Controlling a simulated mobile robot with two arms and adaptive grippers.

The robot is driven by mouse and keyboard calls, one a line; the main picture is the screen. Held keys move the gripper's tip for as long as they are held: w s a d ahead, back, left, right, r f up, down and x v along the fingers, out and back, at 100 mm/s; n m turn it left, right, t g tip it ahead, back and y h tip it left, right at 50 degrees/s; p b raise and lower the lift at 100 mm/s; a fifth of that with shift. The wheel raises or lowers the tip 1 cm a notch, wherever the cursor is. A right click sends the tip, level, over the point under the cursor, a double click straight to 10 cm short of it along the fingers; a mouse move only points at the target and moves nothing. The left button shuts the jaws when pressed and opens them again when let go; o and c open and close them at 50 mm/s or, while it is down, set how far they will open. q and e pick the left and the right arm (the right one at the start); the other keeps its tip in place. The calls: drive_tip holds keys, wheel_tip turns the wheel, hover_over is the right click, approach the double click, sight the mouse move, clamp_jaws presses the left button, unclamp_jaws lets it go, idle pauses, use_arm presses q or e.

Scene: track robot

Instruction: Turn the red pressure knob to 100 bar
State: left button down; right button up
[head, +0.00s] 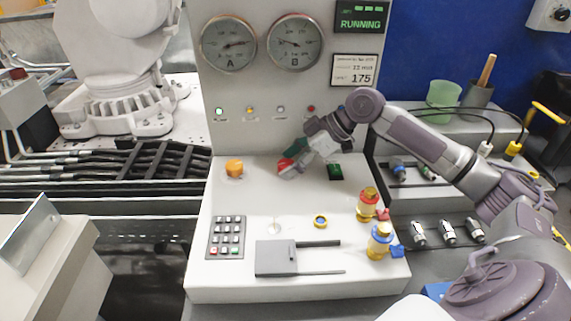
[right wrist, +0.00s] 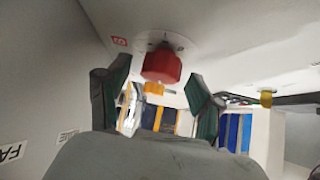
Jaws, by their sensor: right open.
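The red knob (head: 285,165) sits on the sloping console top, partly covered by my right gripper (head: 294,158). In the right wrist view the red knob (right wrist: 161,66) stands on a pale round dial plate (right wrist: 172,38) with markings too small to read. My right gripper's two green-lined fingers (right wrist: 157,72) are open, one on each side of the knob, with visible gaps. Gauge A (head: 229,44) and gauge B (head: 293,43) are on the upright panel; their numbers are too small to read surely. My left gripper is not in view.
An orange knob (head: 234,168) is left of the red one and a green button (head: 335,172) right. A keypad (head: 226,237), a grey flat device (head: 276,258) and red-and-yellow fittings (head: 368,204) occupy the console front. A green cup (head: 443,97) stands behind my right arm.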

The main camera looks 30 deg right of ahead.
drive_tip(key=shift+d, duration=0.1)
drive_tip(key=shift+c, duration=0.4)
drive_tip(key=c, duration=1.1)
drive_tip(key=shift+o, duration=0.2)
drive_tip(key=shift+s+r+m+t+h+p, duration=0.2)
drive_tip(key=shift+m+t+h+p, duration=0.25)
drive_tip(key=shift+m+p, duration=0.45)
drive_tip(key=m+t+h+p, duration=0.1)
drive_tip(key=m+h+p, duration=0.1)
drive_tip(key=m+p, duration=0.1)
drive_tip(key=m+h+p, duration=0.2)
drive_tip(key=p, duration=0.2)
drive_tip(key=a+m+t+h+p, duration=0.1)
drive_tip(key=m+h+p, duration=0.1)
drive_tip(key=m+p, duration=0.1)
drive_tip(key=shift+a+r+m+t+p, duration=0.1)
drive_tip(key=shift+m+t+p, duration=0.2)
drive_tip(key=shift+t, duration=0.05)
drive_tip(key=shift+a+m+h+p, duration=0.1)
drive_tip(key=shift+m+h+p, duration=0.85)
drive_tip(key=shift+m+p, duration=0.2)
use_arm(q)
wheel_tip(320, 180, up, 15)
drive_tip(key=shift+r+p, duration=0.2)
drive_tip(key=shift+p, duration=0.15)
use_arm(e)
drive_tip(key=shift+f+m+h, duration=0.25)
drive_tip(key=shift+m+h, duration=0.05)
drive_tip(key=shift+m, duration=0.05)
